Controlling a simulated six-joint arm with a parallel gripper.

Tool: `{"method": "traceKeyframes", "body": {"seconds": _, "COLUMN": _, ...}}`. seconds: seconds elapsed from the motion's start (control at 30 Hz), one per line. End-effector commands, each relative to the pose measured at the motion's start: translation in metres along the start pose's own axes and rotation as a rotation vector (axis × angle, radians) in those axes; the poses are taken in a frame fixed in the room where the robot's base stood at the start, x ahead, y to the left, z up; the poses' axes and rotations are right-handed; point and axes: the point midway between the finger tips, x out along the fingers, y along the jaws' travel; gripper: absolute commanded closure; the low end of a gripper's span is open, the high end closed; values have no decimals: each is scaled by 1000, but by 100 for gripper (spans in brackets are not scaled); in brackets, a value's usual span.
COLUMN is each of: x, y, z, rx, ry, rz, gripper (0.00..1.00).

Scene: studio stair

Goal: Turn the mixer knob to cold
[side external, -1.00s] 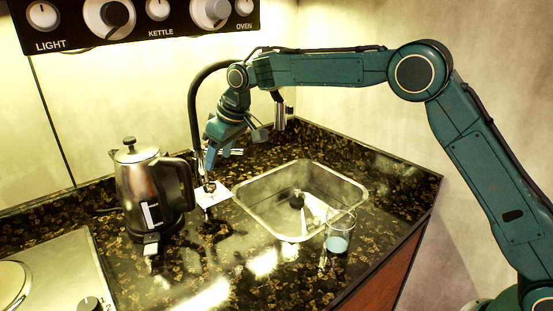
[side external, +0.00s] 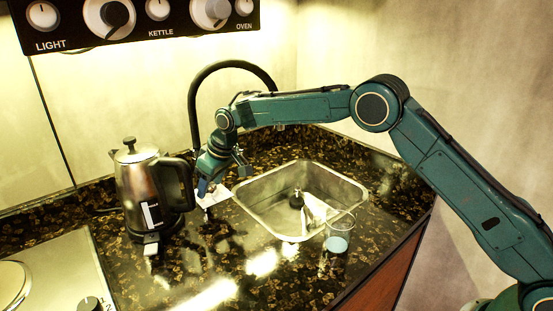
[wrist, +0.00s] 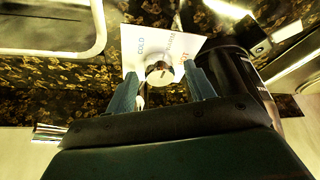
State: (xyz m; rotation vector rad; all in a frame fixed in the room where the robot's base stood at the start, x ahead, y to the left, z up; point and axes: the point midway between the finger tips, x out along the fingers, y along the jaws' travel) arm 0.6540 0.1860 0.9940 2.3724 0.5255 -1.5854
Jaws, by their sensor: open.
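The mixer knob is a small round silver knob (wrist: 160,74) on a white card (wrist: 136,33) in the wrist view. The card reads COLD on its left and has red lettering on its right. I cannot make out which way the knob points. My gripper (wrist: 159,70) is open, its two blue fingers on either side of the knob; I cannot tell whether they touch it. In the side view my gripper (side external: 203,188) is low over the card (side external: 214,196), and the knob is hidden there.
A steel kettle (side external: 138,190) stands close to the left of my gripper. The black arched tap (side external: 232,66) rises behind it. The sink (side external: 262,210) lies to the right, with a glass (side external: 338,238) at its front right corner. A hob (side external: 62,262) is at front left.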

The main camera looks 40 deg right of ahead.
Motion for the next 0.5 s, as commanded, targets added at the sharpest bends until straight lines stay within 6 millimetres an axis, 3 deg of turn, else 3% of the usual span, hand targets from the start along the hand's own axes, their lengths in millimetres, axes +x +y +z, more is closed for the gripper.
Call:
{"method": "traceKeyframes", "body": {"seconds": 0.13, "x": 0, "y": 0, "z": 0, "rx": 0, "ry": 0, "rz": 0, "gripper": 50}}
{"method": "traceKeyframes", "body": {"seconds": 0.33, "x": 0, "y": 0, "z": 0, "rx": 0, "ry": 0, "rz": 0, "gripper": 90}}
{"method": "traceKeyframes", "body": {"seconds": 0.5, "x": 0, "y": 0, "z": 0, "rx": -3, "ry": 0, "rz": -1, "gripper": 91}}
